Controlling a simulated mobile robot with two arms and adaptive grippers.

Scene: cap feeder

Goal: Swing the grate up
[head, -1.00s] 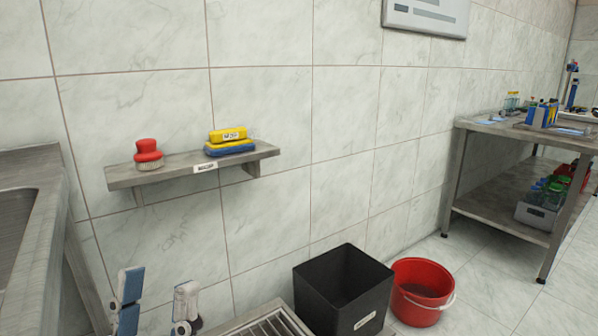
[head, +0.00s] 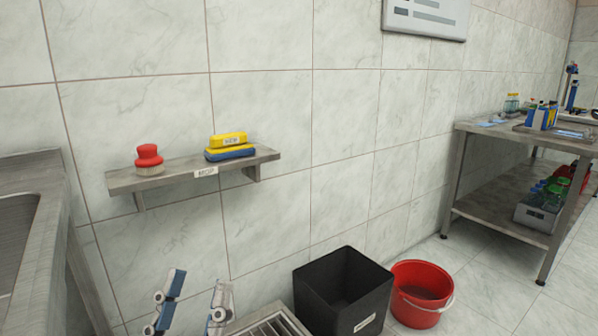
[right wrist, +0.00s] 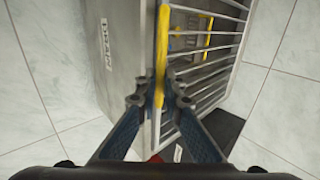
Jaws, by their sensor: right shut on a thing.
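The grate (head: 268,327) shows at the bottom edge of the head view, on a grey metal drain box, mostly cut off. In the right wrist view the grate (right wrist: 207,68) has several parallel bars and a yellow bar (right wrist: 162,45) along its near side. My right gripper (right wrist: 158,98) is shut on that yellow bar. The right gripper is out of the head view. My left gripper (head: 198,284) is at the bottom of the head view, left of the grate, with its blue-and-white fingers apart and nothing between them. I cannot tell how far the grate is tilted.
A black bin (head: 342,292) and a red bucket (head: 421,293) stand right of the grate. A wall shelf (head: 193,174) holds a brush and sponges. A metal sink (head: 30,250) is at left, a work table (head: 500,190) at right. The drain box wall (right wrist: 115,60) bears a label.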

